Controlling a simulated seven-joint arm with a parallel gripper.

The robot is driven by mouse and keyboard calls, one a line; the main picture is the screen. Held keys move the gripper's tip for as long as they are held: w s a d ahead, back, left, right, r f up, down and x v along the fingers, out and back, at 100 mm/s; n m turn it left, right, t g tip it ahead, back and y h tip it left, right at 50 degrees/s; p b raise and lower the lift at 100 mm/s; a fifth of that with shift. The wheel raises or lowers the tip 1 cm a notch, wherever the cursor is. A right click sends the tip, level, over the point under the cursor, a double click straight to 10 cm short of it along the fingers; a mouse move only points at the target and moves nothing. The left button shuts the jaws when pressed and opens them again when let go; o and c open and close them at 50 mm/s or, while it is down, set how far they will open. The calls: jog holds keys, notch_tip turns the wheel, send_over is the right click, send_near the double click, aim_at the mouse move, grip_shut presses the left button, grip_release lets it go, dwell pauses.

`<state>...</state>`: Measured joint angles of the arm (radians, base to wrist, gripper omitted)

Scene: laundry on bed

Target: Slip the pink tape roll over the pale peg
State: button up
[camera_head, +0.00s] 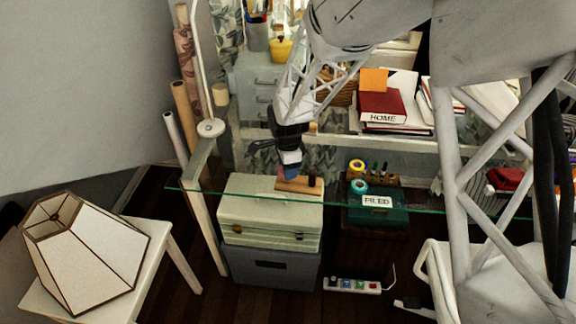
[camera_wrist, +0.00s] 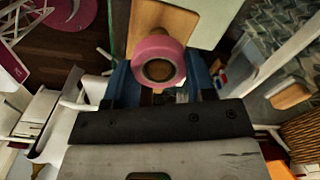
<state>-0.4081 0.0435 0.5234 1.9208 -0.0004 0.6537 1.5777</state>
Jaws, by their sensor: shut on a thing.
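The pink tape roll (camera_wrist: 158,45) is held between the blue fingers of my gripper (camera_wrist: 160,80) in the wrist view, its hole facing the camera. A tan-brown round surface (camera_wrist: 158,70) shows through the hole; I cannot tell whether it is the pale peg's end or how far the roll is over it. A pale wooden base (camera_wrist: 196,14) lies beyond, with a dark brown peg (camera_wrist: 165,17) on it. In the head view my gripper (camera_head: 289,172) is low over the left part of the wooden base (camera_head: 298,187). The dark peg (camera_head: 312,180) stands at its right; the roll is mostly hidden.
A yellow roll (camera_head: 357,165) and a teal roll (camera_head: 360,187) sit to the right by a box labelled FILED (camera_head: 377,201). A shelf with books (camera_head: 381,104) is behind.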

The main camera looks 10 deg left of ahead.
jog(key=o, duration=1)
jog(key=shift+r, duration=3.9)
